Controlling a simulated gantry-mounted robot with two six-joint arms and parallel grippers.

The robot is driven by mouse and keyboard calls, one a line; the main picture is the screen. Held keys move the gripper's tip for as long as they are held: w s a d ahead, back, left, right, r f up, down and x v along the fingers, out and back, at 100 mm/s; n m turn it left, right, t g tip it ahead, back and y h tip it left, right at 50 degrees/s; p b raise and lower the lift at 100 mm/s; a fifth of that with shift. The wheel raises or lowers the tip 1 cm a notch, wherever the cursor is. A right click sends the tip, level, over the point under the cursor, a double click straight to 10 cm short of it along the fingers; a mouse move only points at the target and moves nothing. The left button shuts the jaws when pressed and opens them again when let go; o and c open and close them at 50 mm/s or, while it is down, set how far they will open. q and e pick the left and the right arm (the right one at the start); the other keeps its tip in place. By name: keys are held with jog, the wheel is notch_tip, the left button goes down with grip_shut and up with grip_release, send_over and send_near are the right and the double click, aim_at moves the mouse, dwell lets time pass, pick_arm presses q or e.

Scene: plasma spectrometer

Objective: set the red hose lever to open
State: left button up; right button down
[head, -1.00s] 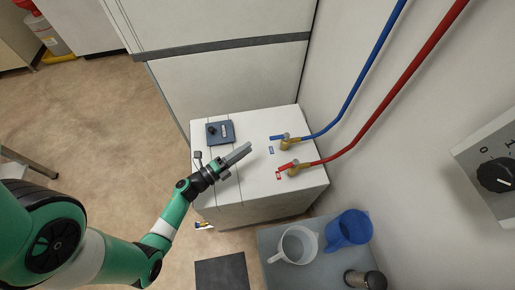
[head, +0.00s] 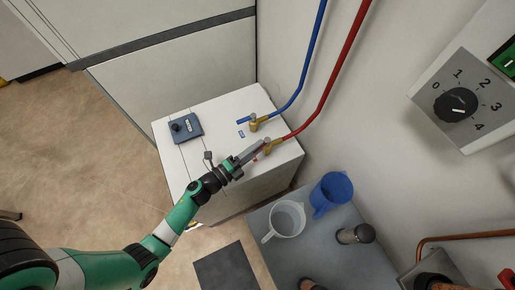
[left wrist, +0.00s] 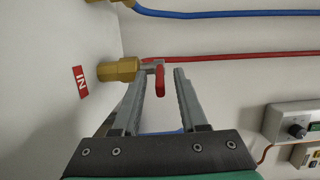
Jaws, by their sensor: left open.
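The red hose (head: 330,80) runs down the wall to a brass valve (head: 270,147) on top of the white cabinet. In the left wrist view the valve (left wrist: 122,70) carries a short red lever (left wrist: 160,80), which points across the line of the red hose. My left gripper (head: 257,149) reaches the valve from the left in the head view. In the left wrist view its jaws (left wrist: 162,75) are open, with the lever between the fingertips and a gap visible on the right. Contact with the left finger is unclear. My right gripper is not in view.
A blue hose (head: 307,65) with its blue lever (head: 243,121) sits just behind. A red IN label (left wrist: 81,81) is beside the red valve. A clear jug (head: 287,220) and blue jug (head: 331,194) stand on the grey surface (head: 345,270) in front.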

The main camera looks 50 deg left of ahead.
pick_arm(q)
jog(key=shift+w, duration=0.45)
grip_shut()
